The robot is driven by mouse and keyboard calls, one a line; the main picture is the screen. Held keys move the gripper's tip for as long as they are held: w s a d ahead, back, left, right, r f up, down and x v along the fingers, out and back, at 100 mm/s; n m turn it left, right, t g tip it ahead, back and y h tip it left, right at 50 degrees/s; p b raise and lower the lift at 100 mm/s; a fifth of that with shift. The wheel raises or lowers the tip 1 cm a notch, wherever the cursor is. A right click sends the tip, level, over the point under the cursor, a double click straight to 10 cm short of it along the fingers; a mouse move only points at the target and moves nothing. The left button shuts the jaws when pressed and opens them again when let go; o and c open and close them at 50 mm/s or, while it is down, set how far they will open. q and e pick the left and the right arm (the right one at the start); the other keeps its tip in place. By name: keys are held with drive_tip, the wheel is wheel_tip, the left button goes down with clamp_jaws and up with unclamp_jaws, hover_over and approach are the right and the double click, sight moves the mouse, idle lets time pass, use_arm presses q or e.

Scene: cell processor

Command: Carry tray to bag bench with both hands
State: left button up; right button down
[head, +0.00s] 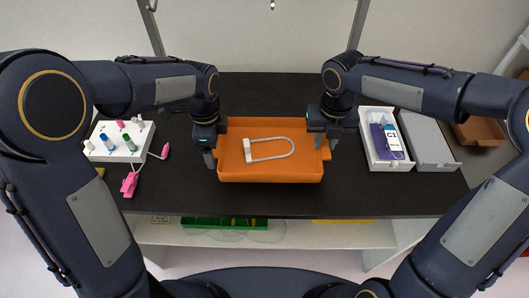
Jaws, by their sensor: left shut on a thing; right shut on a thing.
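The orange tray (270,172) is at the middle of the dark bench (270,200) in the head view. A pale U-shaped piece with a small block at its left end (270,150) lies in it. My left gripper (209,157) is shut on the tray's left edge. My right gripper (327,143) is shut on the tray's right edge. Whether the tray rests on the bench or is slightly raised I cannot tell. My grippers hide parts of both side edges.
A white rack (113,152) with coloured tubes and pink clips stands at the left. A white box (378,164) holding a purple labelled item (388,146) and a grey box (428,140) stand at the right. A green tray (215,223) is on the shelf below.

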sight(305, 164)
use_arm(q)
drive_tip(key=shift+s+r, duration=0.1)
drive_tip(key=shift+s, duration=0.1)
use_arm(e)
drive_tip(key=shift+s, duration=0.2)
use_arm(q)
drive_tip(key=shift+w, duration=0.1)
drive_tip(key=shift+f, duration=0.25)
use_arm(e)
drive_tip(key=shift+w+f, duration=0.1)
drive_tip(key=shift+f, duration=0.1)
use_arm(q)
drive_tip(key=shift+f, duration=1.95)
use_arm(e)
drive_tip(key=shift+f, duration=1.95)
use_arm(q)
drive_tip(key=o, duration=1)
use_arm(e)
drive_tip(key=c, duration=1.2)
unclamp_jaws()
drive_tip(key=shift+o, duration=0.2)
